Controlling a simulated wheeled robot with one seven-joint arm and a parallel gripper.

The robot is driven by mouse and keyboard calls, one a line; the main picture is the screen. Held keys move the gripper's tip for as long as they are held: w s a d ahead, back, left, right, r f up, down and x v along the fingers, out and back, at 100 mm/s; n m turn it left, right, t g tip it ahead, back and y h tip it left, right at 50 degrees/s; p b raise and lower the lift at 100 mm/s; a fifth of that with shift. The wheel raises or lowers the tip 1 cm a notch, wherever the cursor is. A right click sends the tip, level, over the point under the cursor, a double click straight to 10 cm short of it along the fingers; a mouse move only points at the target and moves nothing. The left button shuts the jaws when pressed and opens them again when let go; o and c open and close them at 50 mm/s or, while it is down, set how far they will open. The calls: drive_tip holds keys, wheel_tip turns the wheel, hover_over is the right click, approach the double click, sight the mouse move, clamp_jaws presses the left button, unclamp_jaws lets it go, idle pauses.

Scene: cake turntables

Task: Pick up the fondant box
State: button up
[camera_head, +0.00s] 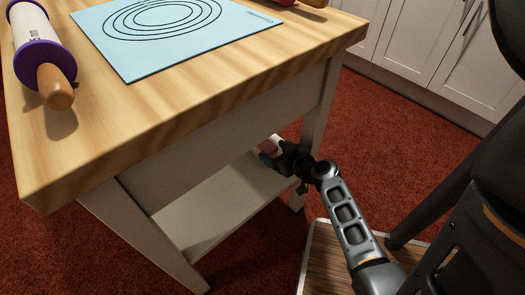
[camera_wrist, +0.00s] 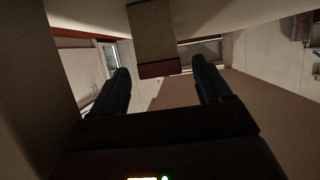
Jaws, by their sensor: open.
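The fondant box appears to be the pale box with a dark red end (camera_wrist: 153,32) at the top middle of the wrist view. It lies ahead of and between the two dark fingers of my gripper (camera_wrist: 160,70), which are spread apart. I see a gap between the box and each finger; how deep the box sits between them is hard to tell. In the head view a small reddish patch (camera_head: 268,146), perhaps the same box, shows just beyond my gripper (camera_head: 273,153), above the white lower shelf under the table.
The wooden tabletop (camera_head: 200,90) overhangs the lower shelf (camera_head: 205,215), with white legs close around my arm. A blue mat (camera_head: 165,50) and a purple-ended rolling pin (camera_head: 38,40) lie on top. Red carpet and white cabinets (camera_head: 425,40) are behind.

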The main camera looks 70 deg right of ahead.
sight(263, 145)
drive_tip(key=x, duration=0.6)
drive_tip(key=shift+w+d+f+b, duration=0.1)
drive_tip(key=shift+w+d+b, duration=0.05)
drive_tip(key=shift+w+b, duration=0.2)
drive_tip(key=shift+c, duration=0.2)
drive_tip(key=c, duration=1.2)
